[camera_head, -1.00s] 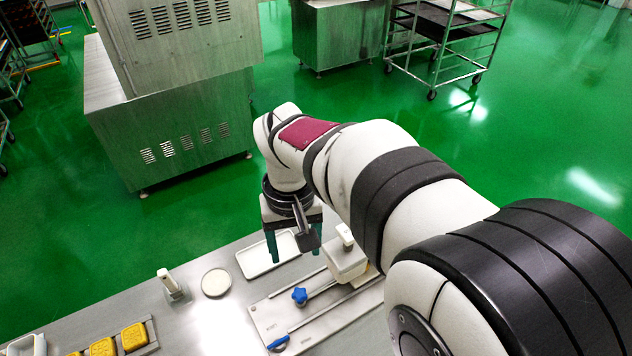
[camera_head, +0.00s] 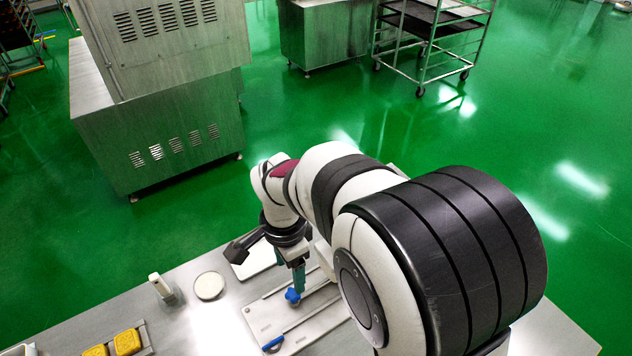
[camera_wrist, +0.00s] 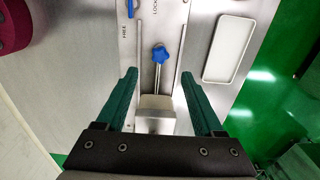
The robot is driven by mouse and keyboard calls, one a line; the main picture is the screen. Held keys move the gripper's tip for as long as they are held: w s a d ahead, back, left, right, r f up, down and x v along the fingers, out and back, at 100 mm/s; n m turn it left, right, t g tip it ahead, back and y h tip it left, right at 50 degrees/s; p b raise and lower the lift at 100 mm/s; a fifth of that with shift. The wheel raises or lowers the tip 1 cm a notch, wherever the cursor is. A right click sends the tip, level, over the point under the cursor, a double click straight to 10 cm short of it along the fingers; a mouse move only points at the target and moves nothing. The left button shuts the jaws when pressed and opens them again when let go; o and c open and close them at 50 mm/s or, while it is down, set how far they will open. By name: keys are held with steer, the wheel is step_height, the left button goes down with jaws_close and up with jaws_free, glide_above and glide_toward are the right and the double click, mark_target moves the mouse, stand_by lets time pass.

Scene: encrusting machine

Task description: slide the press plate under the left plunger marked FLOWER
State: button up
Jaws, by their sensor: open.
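My gripper (camera_head: 299,280) points down over a pale fixture plate (camera_head: 265,322). In the wrist view my gripper (camera_wrist: 159,73) is open, its two green fingers wide apart with nothing held. A pale block (camera_wrist: 157,108) lies between the fingers, nearer the palm. A rod runs from it to a blue star knob (camera_wrist: 160,55), which also shows beside the fingers in the head view (camera_head: 292,296). I cannot tell whether the pale block is the press plate. No plunger and no FLOWER mark can be made out. My arm hides the fixture's right part in the head view.
A white tray (camera_wrist: 230,50) lies beside the fixture. A blue lever (camera_head: 273,343) sits at the fixture's front, near FREE and LOCK lettering. A round disc (camera_head: 209,286), a pale-handled tool (camera_head: 162,287) and yellow moulded pieces (camera_head: 127,341) stand left, with bare table between.

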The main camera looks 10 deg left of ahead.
mark_target(293, 292)
step_height(293, 292, down, 9)
steer(key=shift+r, duration=0.1)
jaws_close()
stand_by(0.3)
stand_by(1.1)
